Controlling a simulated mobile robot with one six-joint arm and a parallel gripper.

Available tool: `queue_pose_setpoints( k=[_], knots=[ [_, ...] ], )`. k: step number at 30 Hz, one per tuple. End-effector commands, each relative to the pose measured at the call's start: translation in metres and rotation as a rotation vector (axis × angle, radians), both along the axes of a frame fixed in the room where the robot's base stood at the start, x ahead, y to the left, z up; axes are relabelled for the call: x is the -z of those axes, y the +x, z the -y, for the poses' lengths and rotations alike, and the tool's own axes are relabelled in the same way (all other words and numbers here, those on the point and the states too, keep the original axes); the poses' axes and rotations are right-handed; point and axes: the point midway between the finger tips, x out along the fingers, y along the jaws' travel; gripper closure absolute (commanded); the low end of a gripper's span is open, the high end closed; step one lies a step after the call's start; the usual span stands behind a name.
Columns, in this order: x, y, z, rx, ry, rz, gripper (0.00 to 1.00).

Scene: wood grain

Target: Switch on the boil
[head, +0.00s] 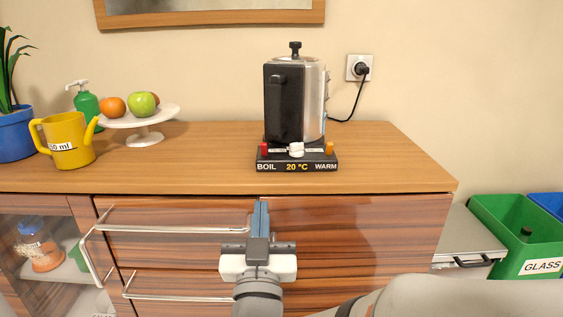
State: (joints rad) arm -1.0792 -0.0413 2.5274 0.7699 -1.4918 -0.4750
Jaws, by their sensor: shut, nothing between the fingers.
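The kettle (283,103), black and silver with a black lid knob, stands upright on its black base on the wooden counter. The base front reads BOIL at left, 20 °C in the middle and WARM at right. A red switch (264,149) sits above BOIL, and an orange switch (329,148) sits above WARM. A white piece (296,149) is between them. My gripper (260,207) is shut and empty, its blue-grey fingers pointing up in the picture in front of the drawers, below the base and apart from it.
A yellow jug (68,141), a white fruit stand (143,122), a green dispenser (87,103) and a blue plant pot (14,134) stand left on the counter (200,160). A cord runs to the wall socket (358,68). A drawer handle (175,230) is beside my gripper. Counter right of the kettle is clear.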

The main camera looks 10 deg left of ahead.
Motion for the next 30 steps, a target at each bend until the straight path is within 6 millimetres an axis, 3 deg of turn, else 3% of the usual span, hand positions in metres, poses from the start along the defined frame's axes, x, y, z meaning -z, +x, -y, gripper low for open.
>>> queue_pose_setpoints(
  k=[8,16,30],
  knots=[
    [-0.002,0.002,0.000,0.000,0.000,-0.002,1.00],
    [-0.016,0.026,-0.006,0.002,-0.004,-0.004,1.00],
    [-0.023,0.041,-0.011,0.003,-0.006,-0.004,1.00]
  ],
)
